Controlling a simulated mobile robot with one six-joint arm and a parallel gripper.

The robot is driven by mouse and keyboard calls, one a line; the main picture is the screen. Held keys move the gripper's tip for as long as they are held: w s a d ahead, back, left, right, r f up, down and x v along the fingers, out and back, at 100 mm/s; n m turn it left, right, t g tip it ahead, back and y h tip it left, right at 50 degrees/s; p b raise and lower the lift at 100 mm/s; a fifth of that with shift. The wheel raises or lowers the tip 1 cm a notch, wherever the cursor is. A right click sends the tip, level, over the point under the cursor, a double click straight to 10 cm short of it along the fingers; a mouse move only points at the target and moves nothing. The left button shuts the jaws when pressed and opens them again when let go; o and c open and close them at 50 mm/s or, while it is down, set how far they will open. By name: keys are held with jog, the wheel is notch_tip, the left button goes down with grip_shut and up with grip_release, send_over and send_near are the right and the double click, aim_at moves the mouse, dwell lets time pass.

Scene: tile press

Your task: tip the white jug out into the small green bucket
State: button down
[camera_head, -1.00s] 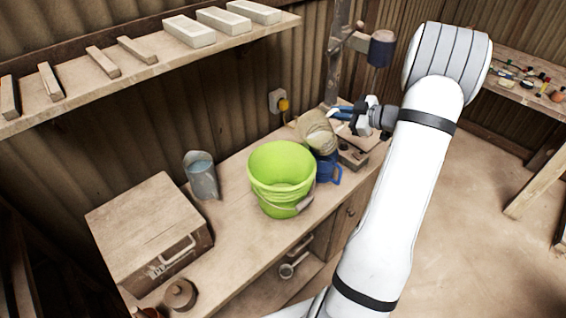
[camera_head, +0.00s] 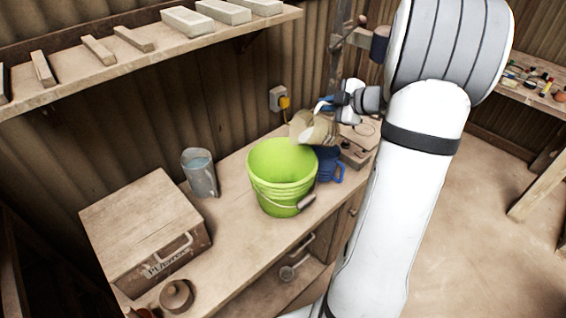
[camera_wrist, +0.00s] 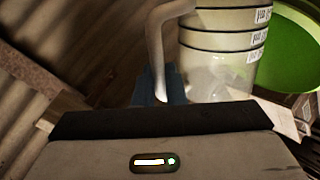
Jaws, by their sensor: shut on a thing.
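The white jug (camera_head: 314,129), cream-looking in this light, is held in the air above the right back rim of the small green bucket (camera_head: 283,192). The jug is strongly tilted, its mouth end toward the bucket. My gripper (camera_head: 325,104) is shut on the jug's handle side, behind and above the bucket. In the wrist view the jug (camera_wrist: 221,42) shows dark bands, small labels and its curved handle (camera_wrist: 157,45), with the green bucket (camera_wrist: 283,45) beyond it. The bucket stands upright on the bench. I cannot see anything pouring.
A blue jug (camera_head: 330,168) stands just right of the bucket. A grey metal jug (camera_head: 200,175) stands to the left, with a wooden box (camera_head: 145,228) and a round pot (camera_head: 177,296) farther left. A shelf (camera_head: 150,62) with blocks hangs above. Bench between metal jug and bucket is clear.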

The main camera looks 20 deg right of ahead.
aim_at(317, 107)
jog(key=shift+a+n+h+b, duration=0.4)
jog(key=shift+a+b, duration=0.15)
jog(key=shift+b, duration=0.5)
jog(key=shift+s+a+f+n+h+b, duration=0.15)
jog(key=shift+a+n+h+b, duration=0.4)
jog(key=shift+b, duration=0.8)
jog(key=shift+a+r, duration=0.2)
jog(key=shift+a, duration=0.35)
jog(key=shift+a+r, duration=0.15)
jog(key=shift+a, duration=0.2)
jog(key=shift+s+a+r+n+h, duration=0.1)
jog(key=shift+a+r+n+h, duration=0.15)
jog(key=shift+a, duration=0.35)
jog(key=shift+s+a+r+n+h, duration=0.1)
jog(key=shift+a+h, duration=0.2)
jog(key=shift+a, duration=0.25)
jog(key=shift+a+r+n+h, duration=0.2)
jog(key=shift+a+h, duration=0.05)
jog(key=shift+a, duration=0.2)
jog(key=shift+a+r+n+h, duration=0.15)
jog(key=shift+a+n+h, duration=0.1)
jog(key=shift+a, duration=0.2)
jog(key=shift+a, duration=0.25)
